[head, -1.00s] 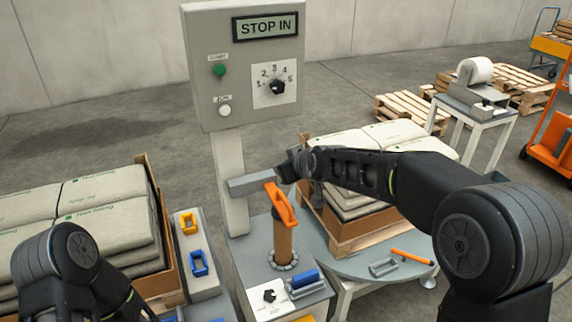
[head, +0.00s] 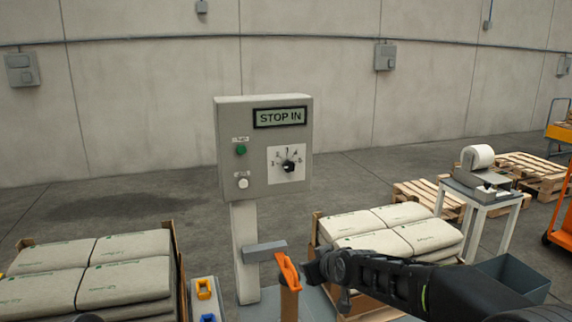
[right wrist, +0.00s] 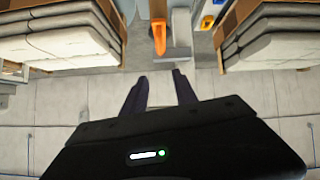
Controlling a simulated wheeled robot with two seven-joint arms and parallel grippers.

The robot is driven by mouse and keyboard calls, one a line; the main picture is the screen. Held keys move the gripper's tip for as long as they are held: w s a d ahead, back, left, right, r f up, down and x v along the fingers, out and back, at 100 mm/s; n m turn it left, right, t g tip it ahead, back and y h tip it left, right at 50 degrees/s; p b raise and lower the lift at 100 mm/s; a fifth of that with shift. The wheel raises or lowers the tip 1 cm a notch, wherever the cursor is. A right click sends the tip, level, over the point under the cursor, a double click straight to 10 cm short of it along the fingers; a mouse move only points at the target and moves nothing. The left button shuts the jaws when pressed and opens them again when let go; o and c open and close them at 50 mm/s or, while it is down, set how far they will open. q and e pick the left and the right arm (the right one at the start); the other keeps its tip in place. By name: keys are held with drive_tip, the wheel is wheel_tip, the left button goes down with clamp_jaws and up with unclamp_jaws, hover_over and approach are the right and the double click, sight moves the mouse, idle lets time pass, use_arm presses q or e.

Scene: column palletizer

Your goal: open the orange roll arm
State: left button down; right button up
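The orange roll arm (head: 288,272) slants at the top of a brown roll (head: 289,303), beside a grey bar (head: 265,250) on the panel's post. In the right wrist view the orange arm (right wrist: 159,38) lies beyond the fingertips, apart from them. My right gripper (head: 308,270) is just right of the orange arm in the head view. In the right wrist view its two dark fingers (right wrist: 160,84) are spread with nothing between them. The roll's lower part is below the head view.
A grey control panel (head: 263,150) reading "STOP IN" stands behind the roll. Stacks of sacks (head: 95,268) (head: 390,232) flank it. A yellow clip (head: 203,289) and a blue clip (head: 208,318) lie at left. A label printer (head: 477,175) stands on a table at right.

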drive_tip(key=s+a+f+m+g, duration=0.1)
drive_tip(key=s+f, duration=0.4)
drive_tip(key=f, duration=0.4)
drive_tip(key=s+f+m+g, duration=0.1)
drive_tip(key=s+f+g, duration=0.1)
drive_tip(key=s+f, duration=0.45)
drive_tip(key=s+a+f+m+g, duration=0.1)
drive_tip(key=s+f, duration=0.3)
drive_tip(key=f, duration=0.6)
drive_tip(key=s+f+m+g, duration=0.1)
drive_tip(key=s+f+g, duration=0.1)
drive_tip(key=s+f, duration=0.3)
drive_tip(key=s+d+f+m+g, duration=0.1)
drive_tip(key=s+f, duration=0.4)
drive_tip(key=s, duration=0.7)
drive_tip(key=s+d+f+m+g+y, duration=0.1)
drive_tip(key=s+f+m+g, duration=0.1)
drive_tip(key=s+f, duration=0.3)
drive_tip(key=s+g, duration=0.1)
drive_tip(key=s, duration=0.3)
drive_tip(key=shift+d, duration=0.1)
